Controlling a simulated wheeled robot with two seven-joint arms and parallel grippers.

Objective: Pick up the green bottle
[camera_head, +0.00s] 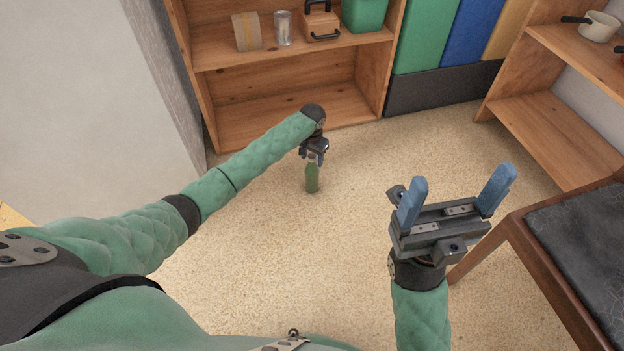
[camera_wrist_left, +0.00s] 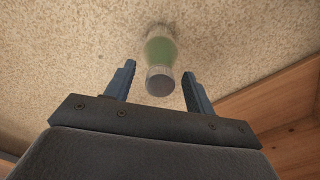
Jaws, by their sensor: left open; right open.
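The green bottle (camera_head: 312,180) stands on the speckled floor in front of the wooden shelf. My left gripper (camera_head: 313,158) is right above the bottle in the head view and partly hides its top. The two blue fingers of my left gripper (camera_wrist_left: 158,85) are apart, one on each side of the cap, with a gap on both sides. My right gripper (camera_head: 457,198) is open and empty, raised over the floor at the right, away from the bottle.
A wooden shelf (camera_head: 290,125) stands behind, holding a cardboard box (camera_head: 246,31), a can (camera_head: 284,28), a small wooden case (camera_head: 321,22) and a green bin (camera_head: 364,14). A dark-topped seat (camera_head: 585,255) is at the right. The floor around the bottle is clear.

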